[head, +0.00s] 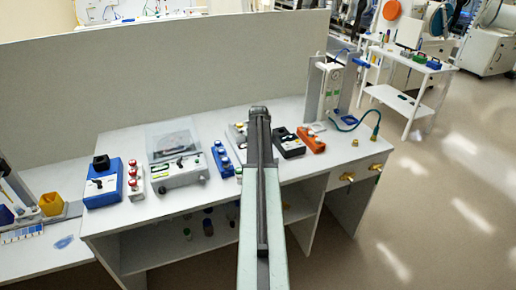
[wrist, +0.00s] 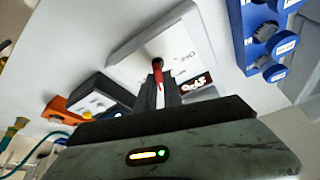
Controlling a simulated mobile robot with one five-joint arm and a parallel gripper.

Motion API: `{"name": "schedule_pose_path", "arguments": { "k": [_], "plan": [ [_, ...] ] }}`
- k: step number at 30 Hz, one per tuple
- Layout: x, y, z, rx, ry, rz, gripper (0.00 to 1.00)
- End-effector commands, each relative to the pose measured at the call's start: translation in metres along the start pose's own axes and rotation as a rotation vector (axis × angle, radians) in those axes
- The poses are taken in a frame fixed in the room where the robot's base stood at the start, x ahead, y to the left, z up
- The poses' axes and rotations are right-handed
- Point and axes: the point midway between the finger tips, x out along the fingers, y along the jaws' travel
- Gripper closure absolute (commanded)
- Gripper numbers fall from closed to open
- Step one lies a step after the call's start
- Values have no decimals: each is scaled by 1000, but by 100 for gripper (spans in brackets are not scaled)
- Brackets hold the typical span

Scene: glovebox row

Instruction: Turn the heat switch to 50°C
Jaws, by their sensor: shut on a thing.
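In the wrist view a pale grey device (wrist: 190,42) has printed lettering, a small dark display (wrist: 196,84) and a red switch lever (wrist: 157,73) with a dark round end. I take this lever to be the heat switch; its setting marks are too small to read. My gripper (wrist: 157,90) is at the lever, its dark jaws shut on it, and they hide its lower part. In the head view my arm covers the gripper and most of this device; only a sliver of the device (head: 236,133) shows left of the arm.
A blue strip with several knobs (head: 222,158) stands close on the left, also in the wrist view (wrist: 265,40). A black box (head: 288,143) and an orange box (head: 311,140) stand on the right. A lidded device (head: 178,165) and a blue box (head: 102,187) stand farther left.

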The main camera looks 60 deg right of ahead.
Motion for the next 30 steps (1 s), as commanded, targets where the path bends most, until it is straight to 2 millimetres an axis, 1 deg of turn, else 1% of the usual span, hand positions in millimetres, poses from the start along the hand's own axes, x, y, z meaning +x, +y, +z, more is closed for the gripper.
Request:
{"name": "schedule_pose_path", "arguments": {
  "k": [1, 16, 17, 18, 19, 27, 30],
  "plan": [
    [0, -2, 1, 9, -2, 0, 100],
    [0, -3, 1, 28, -2, 6, 100],
    [0, -3, 1, 28, -2, 6, 86],
    [0, -3, 1, 27, -2, 7, 75],
    [0, -3, 0, 27, -2, 7, 67],
    [0, -1, 0, 27, -1, 9, 67],
    [-3, -1, 0, 27, -1, 9, 67]
  ]
}}
